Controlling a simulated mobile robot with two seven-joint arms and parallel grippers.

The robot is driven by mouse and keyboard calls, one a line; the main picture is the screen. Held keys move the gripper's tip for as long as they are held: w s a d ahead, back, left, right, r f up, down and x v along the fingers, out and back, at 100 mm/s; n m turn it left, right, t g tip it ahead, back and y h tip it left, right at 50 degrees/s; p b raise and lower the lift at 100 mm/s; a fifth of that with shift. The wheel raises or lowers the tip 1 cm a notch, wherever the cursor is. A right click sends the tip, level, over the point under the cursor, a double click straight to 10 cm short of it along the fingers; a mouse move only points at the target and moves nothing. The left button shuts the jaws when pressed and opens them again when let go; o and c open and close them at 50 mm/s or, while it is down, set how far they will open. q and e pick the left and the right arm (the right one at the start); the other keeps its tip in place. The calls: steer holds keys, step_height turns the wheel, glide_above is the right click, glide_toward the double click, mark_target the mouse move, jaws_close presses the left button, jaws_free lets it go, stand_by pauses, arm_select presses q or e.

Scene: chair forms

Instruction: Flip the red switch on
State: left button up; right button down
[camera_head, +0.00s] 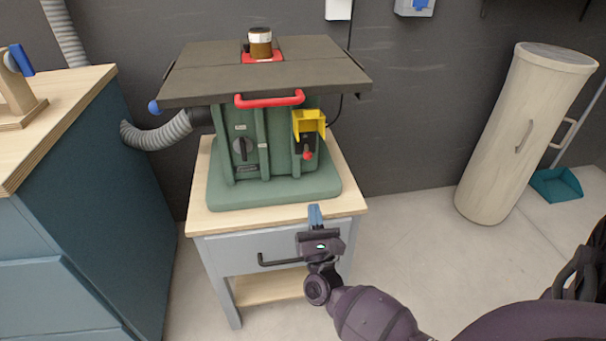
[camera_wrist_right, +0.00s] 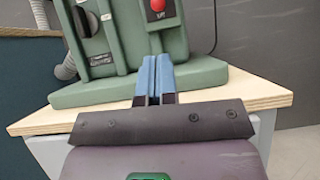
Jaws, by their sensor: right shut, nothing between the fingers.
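The red switch (camera_head: 308,155) sits on the front of a green machine (camera_head: 240,188), under a raised yellow cover (camera_head: 308,123). In the right wrist view the red switch (camera_wrist_right: 157,5) shows at the top edge, partly cut off, on a dark plate with a label below it. My right gripper (camera_head: 315,212) is in front of the machine's base, below the switch and apart from it. Its blue fingers (camera_wrist_right: 154,75) are shut with nothing between them and point up toward the switch. My left gripper does not show in either view.
The machine stands on a wooden-topped cabinet (camera_head: 215,222) with a drawer handle (camera_head: 280,260). A red bar handle (camera_head: 270,99) and dark tabletop (camera_head: 325,70) overhang above. A black knob (camera_head: 243,147) is left of the switch. A teal cabinet (camera_head: 105,190) stands left; open floor lies right.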

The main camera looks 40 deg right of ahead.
mark_target(307, 152)
steer(key=shift+w, duration=0.1)
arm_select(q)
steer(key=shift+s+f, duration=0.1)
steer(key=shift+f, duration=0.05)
arm_select(e)
steer(key=x, duration=1)
arm_select(q)
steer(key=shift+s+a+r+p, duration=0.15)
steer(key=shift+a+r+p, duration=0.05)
steer(key=shift+p, duration=0.7)
arm_select(e)
steer(key=shift+r+g, duration=0.35)
steer(key=shift+g, duration=0.05)
